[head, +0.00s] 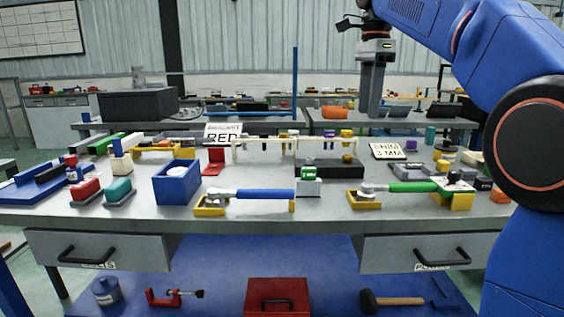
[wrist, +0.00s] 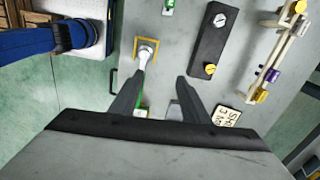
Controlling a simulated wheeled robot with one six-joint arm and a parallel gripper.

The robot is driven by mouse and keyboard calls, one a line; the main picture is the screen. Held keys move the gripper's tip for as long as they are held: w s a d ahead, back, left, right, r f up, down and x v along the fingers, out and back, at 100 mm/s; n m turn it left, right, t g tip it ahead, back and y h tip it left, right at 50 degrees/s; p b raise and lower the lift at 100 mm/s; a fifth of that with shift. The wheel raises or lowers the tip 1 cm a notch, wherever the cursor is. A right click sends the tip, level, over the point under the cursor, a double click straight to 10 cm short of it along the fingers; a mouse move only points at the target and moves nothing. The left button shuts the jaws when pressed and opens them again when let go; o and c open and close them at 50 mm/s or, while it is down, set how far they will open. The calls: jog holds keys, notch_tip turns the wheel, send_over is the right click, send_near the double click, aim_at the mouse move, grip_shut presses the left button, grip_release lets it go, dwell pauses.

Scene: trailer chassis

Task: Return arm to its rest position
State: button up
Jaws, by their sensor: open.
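My gripper (wrist: 160,80) is open in the wrist view, with its two dark fingers apart and nothing held between them. It is above the workbench (head: 300,222). Below and between the fingers, the silver-headed wrench with a green handle (wrist: 145,58) shows, partly hidden by the left finger. In the head view my blue arm fills the upper right, with its wrist raised above the back of the bench. The green-handled wrench (head: 412,187) lies across yellow supports, apart from my gripper.
A blue-handled wrench (head: 265,193), a blue bin (head: 177,183) and a black block (head: 330,168) are on the bench. A yellow-and-cream rack (head: 265,142) and small signs stand behind. A red toolbox (head: 277,297) and a mallet (head: 392,301) are below. The air above the bench is mostly clear.

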jog(key=s+d+f+n+t, duration=0.2)
jog(key=s+f+n, duration=0.6)
jog(key=s+f, duration=0.8)
jog(key=s+d+f+n+t, duration=0.2)
jog(key=s+d+f+n, duration=0.3)
jog(key=s+f+n, duration=0.4)
jog(key=s+f, duration=0.7)
jog(key=f, duration=0.5)
jog(key=shift+d+f+t, duration=0.25)
jog(key=shift+f+t, duration=0.05)
jog(key=shift+f, duration=0.05)
jog(key=shift+s, duration=0.1)
